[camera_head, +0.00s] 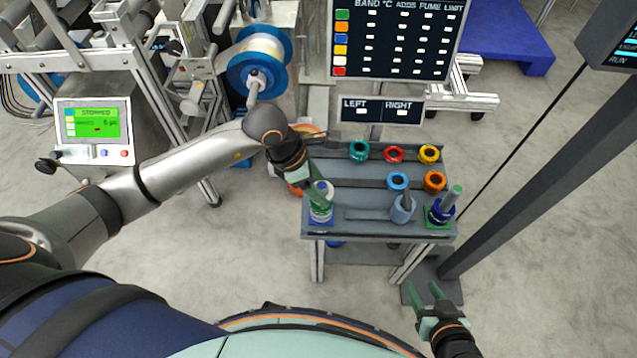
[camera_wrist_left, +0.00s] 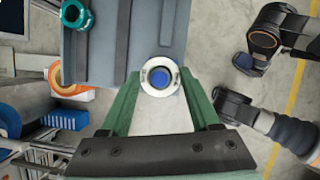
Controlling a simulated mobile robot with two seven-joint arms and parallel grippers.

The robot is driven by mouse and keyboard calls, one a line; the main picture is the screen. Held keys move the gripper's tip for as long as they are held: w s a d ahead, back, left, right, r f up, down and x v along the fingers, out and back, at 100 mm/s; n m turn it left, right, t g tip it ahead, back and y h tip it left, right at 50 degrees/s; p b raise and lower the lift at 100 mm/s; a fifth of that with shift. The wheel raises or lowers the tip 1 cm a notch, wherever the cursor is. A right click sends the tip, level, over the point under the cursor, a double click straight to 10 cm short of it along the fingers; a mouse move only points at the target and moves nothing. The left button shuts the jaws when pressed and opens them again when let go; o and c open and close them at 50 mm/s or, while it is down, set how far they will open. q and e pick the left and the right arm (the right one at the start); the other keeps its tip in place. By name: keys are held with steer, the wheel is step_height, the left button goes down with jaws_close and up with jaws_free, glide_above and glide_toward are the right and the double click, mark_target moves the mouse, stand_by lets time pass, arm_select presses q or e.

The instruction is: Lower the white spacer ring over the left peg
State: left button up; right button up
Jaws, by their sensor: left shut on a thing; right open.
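The white spacer ring (camera_wrist_left: 147,84) is between the fingertips of my left gripper (camera_wrist_left: 160,76) in the left wrist view. The blue top of the left peg (camera_wrist_left: 161,78) shows inside the ring's hole, a little off its middle. In the head view my left gripper (camera_head: 320,196) is at the left peg, at the table's front left corner, and its fingers partly hide the ring and peg. How far down the peg the ring sits cannot be told. My right gripper (camera_head: 432,297) is open and empty, in front of the table.
A grey-blue holder (camera_head: 402,209) stands between the pegs. Teal (camera_head: 359,152), red (camera_head: 394,154), yellow (camera_head: 429,154), blue (camera_head: 398,181) and orange (camera_head: 434,181) rings lie behind. A dark post (camera_head: 530,170) rises at right.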

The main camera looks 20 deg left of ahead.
arm_select(q)
steer(key=shift+f, duration=0.15)
arm_select(e)
steer(key=shift+f, duration=0.15)
arm_select(q)
steer(key=shift+f+b, duration=0.35)
steer(key=shift+b, duration=0.1)
arm_select(e)
steer(key=shift+f, duration=0.15)
arm_select(q)
steer(key=o, duration=1.4)
steer(key=shift+o, duration=0.2)
steer(key=shift+a+r, duration=0.15)
steer(key=shift+r, duration=0.25)
steer(key=p+v, duration=0.2)
steer(key=v, duration=0.9)
steer(key=shift+s+r, duration=0.15)
steer(key=shift+r, duration=0.2)
arm_select(e)
steer(key=shift+s+d+r, duration=0.1)
steer(key=shift+d+r, duration=0.05)
steer(key=shift+r, duration=0.45)
steer(key=shift+d+r, duration=0.1)
steer(key=shift+r, duration=0.5)
